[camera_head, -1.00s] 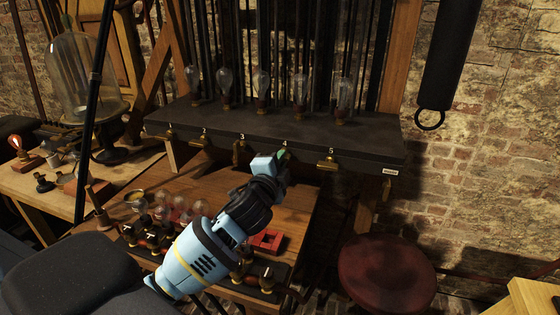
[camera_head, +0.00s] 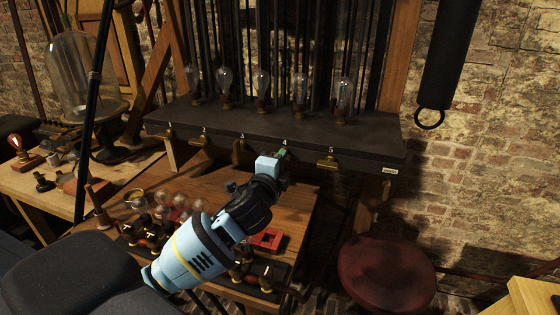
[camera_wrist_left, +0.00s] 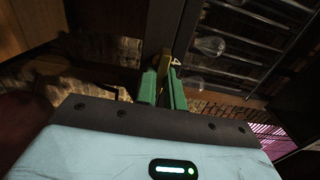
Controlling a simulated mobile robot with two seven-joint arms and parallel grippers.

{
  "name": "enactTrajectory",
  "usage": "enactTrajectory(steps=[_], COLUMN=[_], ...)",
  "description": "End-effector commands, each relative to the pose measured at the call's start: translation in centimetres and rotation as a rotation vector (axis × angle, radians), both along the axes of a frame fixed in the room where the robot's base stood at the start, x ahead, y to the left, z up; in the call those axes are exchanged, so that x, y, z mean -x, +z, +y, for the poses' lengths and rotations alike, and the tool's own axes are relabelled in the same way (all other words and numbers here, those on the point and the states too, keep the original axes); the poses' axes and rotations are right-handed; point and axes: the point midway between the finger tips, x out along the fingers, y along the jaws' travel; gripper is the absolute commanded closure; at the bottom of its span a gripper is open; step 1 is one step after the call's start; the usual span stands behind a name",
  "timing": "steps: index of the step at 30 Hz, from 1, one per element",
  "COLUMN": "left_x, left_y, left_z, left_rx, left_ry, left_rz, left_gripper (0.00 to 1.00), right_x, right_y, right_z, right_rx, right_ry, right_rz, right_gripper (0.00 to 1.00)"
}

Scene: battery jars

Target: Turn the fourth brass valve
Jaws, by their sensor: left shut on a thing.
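A row of numbered brass valves runs along the front edge of a dark shelf (camera_head: 370,135). My left gripper (camera_head: 283,154) is at the valve under label 4 and hides most of it in the head view. In the left wrist view its green fingers (camera_wrist_left: 164,82) are closed on the brass fourth valve (camera_wrist_left: 167,57), with the label beside it. The fifth valve (camera_head: 327,162) is to the right, clear of the gripper. The third valve (camera_head: 240,156) is to the left, with the second (camera_head: 200,142) and first (camera_head: 166,134) beyond it. My right gripper is not in view.
Glass bulbs (camera_head: 262,85) stand on the shelf above the valves. Below is a wooden bench with small bulbs (camera_head: 180,203) and a red frame (camera_head: 266,240). A round red stool (camera_head: 386,272) stands at the lower right. A glass dome (camera_head: 78,75) is at the left.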

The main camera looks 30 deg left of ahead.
Motion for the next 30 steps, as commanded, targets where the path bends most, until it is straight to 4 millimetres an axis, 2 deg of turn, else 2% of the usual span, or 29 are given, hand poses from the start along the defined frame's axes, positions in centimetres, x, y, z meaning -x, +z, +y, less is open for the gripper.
enactTrajectory(steps=[1, 6, 17, 30], left_x=[0.0, 0.0, 0.4, 6.1], left_y=[-0.1, -0.1, -0.1, -0.2], left_z=[0.0, 0.0, -0.1, -1.5], left_rx=[-0.003, -0.002, -0.001, 0.0], left_ry=[0.0, 0.0, -0.001, -0.002], left_rz=[0.002, 0.001, 0.001, 0.003], left_gripper=[0.89, 0.68, 0.68, 0.68], right_x=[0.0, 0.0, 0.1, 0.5], right_y=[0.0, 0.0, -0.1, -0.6], right_z=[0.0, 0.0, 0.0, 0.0], right_rx=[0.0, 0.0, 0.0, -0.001], right_ry=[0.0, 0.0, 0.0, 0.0], right_rz=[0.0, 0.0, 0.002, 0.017], right_gripper=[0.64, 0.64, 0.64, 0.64])
